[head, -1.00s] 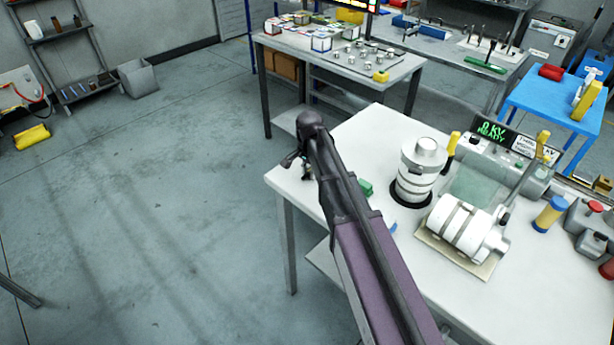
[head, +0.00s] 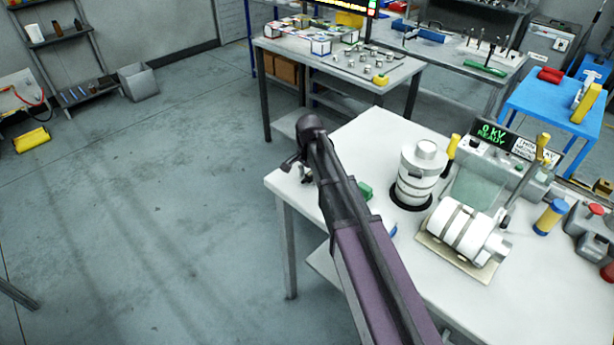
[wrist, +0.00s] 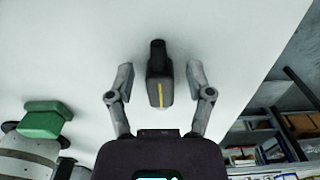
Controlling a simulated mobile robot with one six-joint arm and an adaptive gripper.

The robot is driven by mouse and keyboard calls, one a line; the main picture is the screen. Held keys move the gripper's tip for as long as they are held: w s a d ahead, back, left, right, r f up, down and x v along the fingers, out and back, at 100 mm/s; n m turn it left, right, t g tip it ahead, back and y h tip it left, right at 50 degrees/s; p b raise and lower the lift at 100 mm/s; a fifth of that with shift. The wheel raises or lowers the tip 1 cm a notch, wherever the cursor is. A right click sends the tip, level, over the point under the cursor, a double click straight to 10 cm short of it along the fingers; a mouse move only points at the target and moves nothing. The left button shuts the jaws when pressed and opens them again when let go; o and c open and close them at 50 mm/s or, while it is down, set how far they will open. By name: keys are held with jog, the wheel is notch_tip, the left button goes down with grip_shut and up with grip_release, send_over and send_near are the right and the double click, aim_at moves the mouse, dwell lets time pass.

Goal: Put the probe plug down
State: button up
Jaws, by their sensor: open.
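The probe plug (wrist: 158,90), dark with a grey body and a yellow stripe, is between the two fingers in the wrist view, against the white tabletop. There is a visible gap on each side of it, so neither finger touches it. My gripper (wrist: 160,78) is open around it. In the head view my gripper (head: 303,168) is over the far left corner of the white table (head: 370,140), and my arm hides most of that spot. I cannot tell exactly how the plug's underside meets the table.
A green block (head: 366,190) lies right of my arm, and also shows in the wrist view (wrist: 45,120). A white ribbed cylinder (head: 417,175) stands upright, with a lying one (head: 465,232) nearby. A console (head: 500,150) reads "0 KV READY". The table's left edge is close to my gripper.

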aim_at(309, 174)
jog(key=shift+r, duration=0.15)
notch_tip(309, 174, up, 12)
jog(key=p, duration=1.2)
dwell(0.7)
jog(key=s+d+n, duration=0.9)
jog(key=s+d, duration=0.6)
jog(key=s, duration=0.5)
jog(key=shift+d, duration=0.2)
jog(key=shift+w, duration=0.1)
jog(key=shift+f+b, duration=0.7)
jog(key=shift+f, duration=0.1)
